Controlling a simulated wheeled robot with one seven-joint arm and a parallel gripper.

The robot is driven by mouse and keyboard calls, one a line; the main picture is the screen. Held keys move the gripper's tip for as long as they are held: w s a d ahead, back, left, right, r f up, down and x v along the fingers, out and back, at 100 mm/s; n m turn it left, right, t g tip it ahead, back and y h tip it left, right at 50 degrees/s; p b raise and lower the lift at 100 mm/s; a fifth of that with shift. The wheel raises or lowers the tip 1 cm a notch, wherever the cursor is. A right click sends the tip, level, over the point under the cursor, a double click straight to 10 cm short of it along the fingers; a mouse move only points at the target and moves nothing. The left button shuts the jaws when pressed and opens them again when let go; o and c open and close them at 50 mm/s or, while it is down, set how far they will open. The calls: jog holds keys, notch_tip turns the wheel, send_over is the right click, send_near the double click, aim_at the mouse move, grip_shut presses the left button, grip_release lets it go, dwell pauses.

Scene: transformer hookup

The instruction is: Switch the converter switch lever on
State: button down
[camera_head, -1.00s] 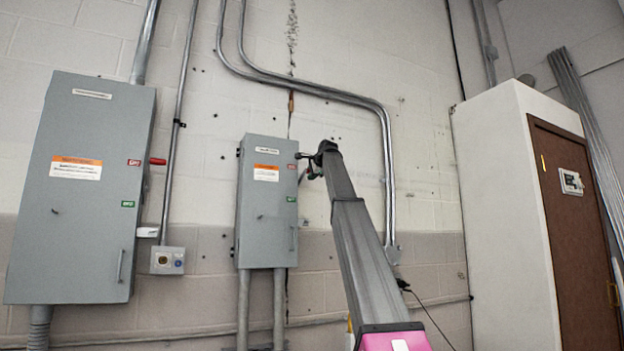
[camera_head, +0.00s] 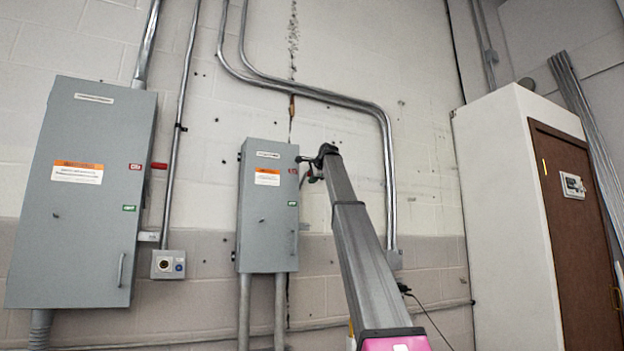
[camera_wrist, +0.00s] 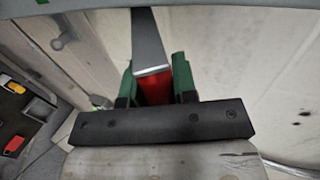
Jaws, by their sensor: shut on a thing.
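The middle grey switch box (camera_head: 268,222) hangs on the wall, with its lever on its upper right side. In the wrist view the lever shows as a grey bar (camera_wrist: 147,38) ending in a red grip (camera_wrist: 154,88). My gripper (camera_wrist: 155,84) has its green fingers on both sides of the red grip and is shut on it. In the head view my gripper (camera_head: 310,171) is small and dark beside the box's upper right edge. It partly hides the lever there. The box's name label is too small to read.
A larger grey box (camera_head: 78,225) with its own red lever (camera_head: 159,166) hangs at the left. A small socket box (camera_head: 168,265) is between them. Metal conduits (camera_head: 388,170) run to the right of the arm. A white cabinet (camera_head: 505,220) stands at the right.

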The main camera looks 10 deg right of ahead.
dwell(0.7)
jog(key=c, duration=0.9)
grip_release()
jog(key=shift+s+d+r, duration=0.1)
jog(key=shift+s+r, duration=0.15)
jog(key=shift+r, duration=0.7)
jog(key=shift+s+d+r, duration=0.1)
jog(key=shift+s+r, duration=0.15)
jog(key=shift+r, duration=0.7)
jog(key=shift+s+d+r, duration=0.1)
jog(key=shift+s+r, duration=0.15)
jog(key=shift+r, duration=0.7)
jog(key=shift+o, duration=0.5)
jog(key=shift+r, duration=0.3)
jog(key=shift+s+r, duration=0.3)
jog(key=shift+r, duration=0.05)
jog(key=shift+c, duration=0.5)
jog(key=r, duration=0.1)
jog(key=s+r, duration=0.1)
jog(key=r, duration=0.2)
jog(key=shift+s+d+r, duration=0.3)
jog(key=shift+r, duration=0.1)
